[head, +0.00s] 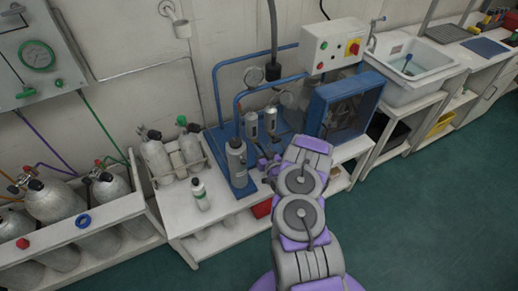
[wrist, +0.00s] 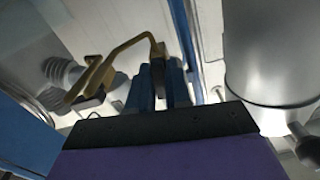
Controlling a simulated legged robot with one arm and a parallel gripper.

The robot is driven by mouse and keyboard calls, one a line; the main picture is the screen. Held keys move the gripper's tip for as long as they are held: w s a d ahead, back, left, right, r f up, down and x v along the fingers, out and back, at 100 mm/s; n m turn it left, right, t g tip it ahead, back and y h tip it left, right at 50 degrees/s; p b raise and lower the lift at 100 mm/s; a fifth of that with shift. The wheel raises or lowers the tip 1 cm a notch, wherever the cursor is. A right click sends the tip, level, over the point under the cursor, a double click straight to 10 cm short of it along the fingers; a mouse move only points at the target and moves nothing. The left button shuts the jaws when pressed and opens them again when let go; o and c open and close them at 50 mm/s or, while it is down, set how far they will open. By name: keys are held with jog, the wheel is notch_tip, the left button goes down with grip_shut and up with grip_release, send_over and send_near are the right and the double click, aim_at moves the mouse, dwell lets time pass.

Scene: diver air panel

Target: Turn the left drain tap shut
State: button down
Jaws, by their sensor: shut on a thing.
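The drain tap shows in the wrist view as a bent brass-coloured lever (wrist: 122,47), with a ribbed grey fitting (wrist: 62,70) beside it at the left. My gripper (wrist: 168,82) has its two blue fingers close together around the end of the lever that bends down between them. The far end of the lever slants down to the left. In the head view my gripper (head: 268,166) is at the front of the compressor unit, just right of a grey cylinder (head: 237,160). The tap is too small and covered to make out there.
A large grey cylinder (wrist: 268,50) with a round knob stands close at the right in the wrist view. In the head view a small bottle (head: 200,194) stands on the white bench, near several gas cylinders. A blue fan guard (head: 343,107) is right of my arm.

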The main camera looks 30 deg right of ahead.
jog(key=shift+m, duration=0.4)
jog(key=m, duration=0.2)
jog(key=shift+d+m+p, duration=0.15)
jog(key=shift+m+p, duration=0.2)
jog(key=shift+m, duration=0.05)
jog(key=m, duration=0.4)
jog(key=shift+m, duration=0.3)
jog(key=m, duration=0.4)
jog(key=shift+d, duration=0.1)
jog(key=shift+f+m, duration=0.15)
jog(key=shift+m, duration=1.85)
jog(key=c, duration=1.1)
grip_release()
jog(key=shift+d+f, duration=0.1)
jog(key=shift+c, duration=0.2)
